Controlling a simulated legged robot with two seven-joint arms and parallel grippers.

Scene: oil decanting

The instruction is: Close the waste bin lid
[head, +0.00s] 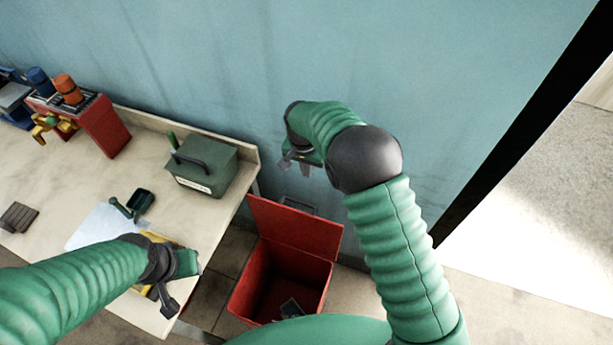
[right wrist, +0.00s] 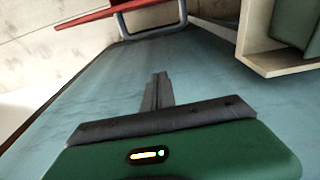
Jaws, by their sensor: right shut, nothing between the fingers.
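The red waste bin (head: 245,290) stands on the floor beside the workbench. Its red lid (head: 297,229) is open, tilted up at the back towards the wall, with a grey handle (head: 299,205) at its top edge. A dark object (head: 291,308) lies inside the bin. My right gripper (head: 294,165) is above and behind the lid, near the wall, apart from it. In the right wrist view its fingers (right wrist: 158,90) are together and empty; the lid (right wrist: 70,22) and its handle (right wrist: 152,18) show at the top. My left gripper (head: 182,285) is at the bench's front edge; its jaws are unclear.
The workbench (head: 60,170) at left holds a dark green box (head: 203,165), a small green scoop-like item (head: 140,203), a red rack (head: 103,125) and a brown block (head: 18,217). The blue wall (head: 430,80) is close behind the bin. Floor at right is clear.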

